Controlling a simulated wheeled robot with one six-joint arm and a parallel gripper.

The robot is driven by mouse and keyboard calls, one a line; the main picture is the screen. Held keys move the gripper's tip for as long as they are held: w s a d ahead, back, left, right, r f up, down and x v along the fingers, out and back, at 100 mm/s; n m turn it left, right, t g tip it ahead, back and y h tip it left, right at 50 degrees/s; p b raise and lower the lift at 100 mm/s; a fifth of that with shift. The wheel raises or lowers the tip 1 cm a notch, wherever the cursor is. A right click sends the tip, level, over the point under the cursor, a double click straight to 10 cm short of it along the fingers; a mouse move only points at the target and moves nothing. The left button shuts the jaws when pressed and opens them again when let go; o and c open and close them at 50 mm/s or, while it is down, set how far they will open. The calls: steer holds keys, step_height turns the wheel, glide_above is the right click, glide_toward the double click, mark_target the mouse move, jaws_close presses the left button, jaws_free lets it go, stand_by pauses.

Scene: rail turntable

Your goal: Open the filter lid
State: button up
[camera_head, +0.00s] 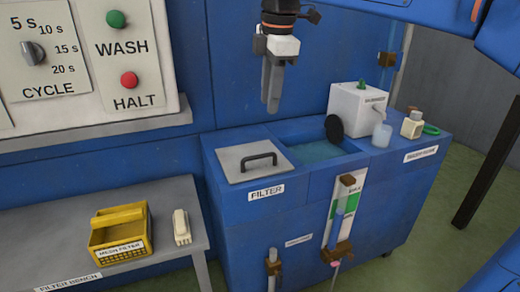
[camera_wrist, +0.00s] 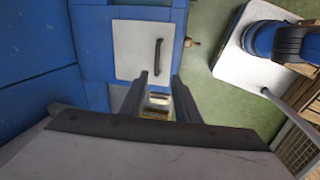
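The filter lid (camera_head: 240,154) is a grey square plate with a dark bar handle (camera_head: 259,161). It lies flat and shut on the left part of the blue tank top, behind the FILTER label (camera_head: 266,194). In the wrist view the lid (camera_wrist: 133,40) and its upright-looking handle (camera_wrist: 158,57) show beyond the fingertips. My gripper (camera_head: 271,108) hangs above and behind the lid, pointing down, apart from the handle. In the wrist view my gripper (camera_wrist: 160,77) has its two fingers spread with nothing gripped between them.
An open water basin (camera_head: 315,151) with a black disc (camera_head: 334,127) lies right of the lid. A yellow filter basket (camera_head: 118,232) and a pale block (camera_head: 181,227) sit on the left bench.

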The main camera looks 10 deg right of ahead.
mark_target(260, 157)
steer(key=shift+n, duration=0.3)
steer(key=x, duration=1.1)
steer(key=a+x, duration=0.1)
steer(key=x, duration=0.5)
steer(key=shift+w+r, duration=0.1)
steer(key=shift+w, duration=0.1)
jaws_close()
